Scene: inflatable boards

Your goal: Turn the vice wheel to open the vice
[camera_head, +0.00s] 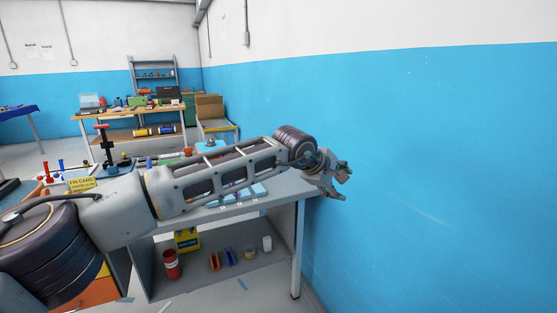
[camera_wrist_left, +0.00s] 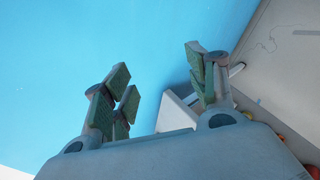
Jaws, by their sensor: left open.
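My left arm comes in from the left and stretches across the workbench (camera_head: 285,194). My left gripper (camera_head: 344,183) is open and empty, past the bench's right end and close to the blue wall. In the left wrist view the fingers of the left gripper (camera_wrist_left: 160,90) stand apart with nothing between them. I cannot make out a vice or its wheel for certain; my arm hides much of the bench top. A dark upright stand (camera_head: 106,148) with a crossbar shows behind my arm at the left. My right gripper is not in view.
The blue wall (camera_head: 440,150) bounds the right side. Under the bench, a shelf holds a red can (camera_head: 172,264), a yellow box (camera_head: 187,240) and several small items. A second table (camera_head: 130,112) and a metal shelf rack (camera_head: 153,72) stand farther back.

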